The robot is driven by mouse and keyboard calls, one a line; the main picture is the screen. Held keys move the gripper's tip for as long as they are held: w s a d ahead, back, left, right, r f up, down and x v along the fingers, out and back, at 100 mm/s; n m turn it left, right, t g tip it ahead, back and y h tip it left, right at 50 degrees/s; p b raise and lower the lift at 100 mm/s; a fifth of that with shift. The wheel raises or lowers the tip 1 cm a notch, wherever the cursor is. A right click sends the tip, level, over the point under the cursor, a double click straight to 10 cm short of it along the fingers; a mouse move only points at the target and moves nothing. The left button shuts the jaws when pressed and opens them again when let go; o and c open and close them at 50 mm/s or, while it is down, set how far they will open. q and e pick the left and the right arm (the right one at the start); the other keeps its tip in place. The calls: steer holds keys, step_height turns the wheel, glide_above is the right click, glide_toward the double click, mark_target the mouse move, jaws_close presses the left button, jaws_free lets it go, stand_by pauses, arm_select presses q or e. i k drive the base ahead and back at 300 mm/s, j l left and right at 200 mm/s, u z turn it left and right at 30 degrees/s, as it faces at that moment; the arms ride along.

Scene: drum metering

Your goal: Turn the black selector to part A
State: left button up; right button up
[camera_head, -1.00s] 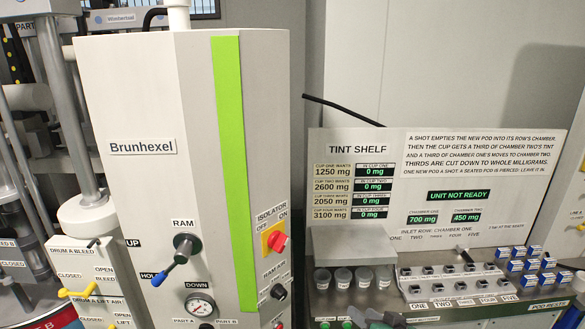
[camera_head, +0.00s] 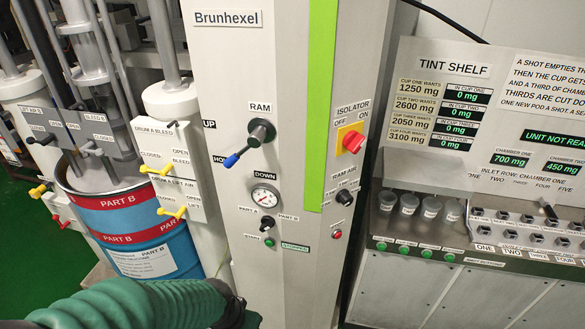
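The black selector (camera_head: 267,223) is a small dark knob on the front of the grey Brunhexel cabinet (camera_head: 235,95), below the pressure gauge (camera_head: 265,196). The labels PART A and PART B sit above it, with PART A to the left and PART B to the right. The knob is too small to tell which label it points at. Neither of my grippers shows in the head view, and nothing is seen touching the selector.
The red isolator (camera_head: 352,141) and RAM AIR knob (camera_head: 344,198) are to the right.

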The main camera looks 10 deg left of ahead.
mark_target(268, 222)
steer(key=j+u, duration=1.05)
steer(key=j, duration=0.15)
steer(key=i, duration=0.05)
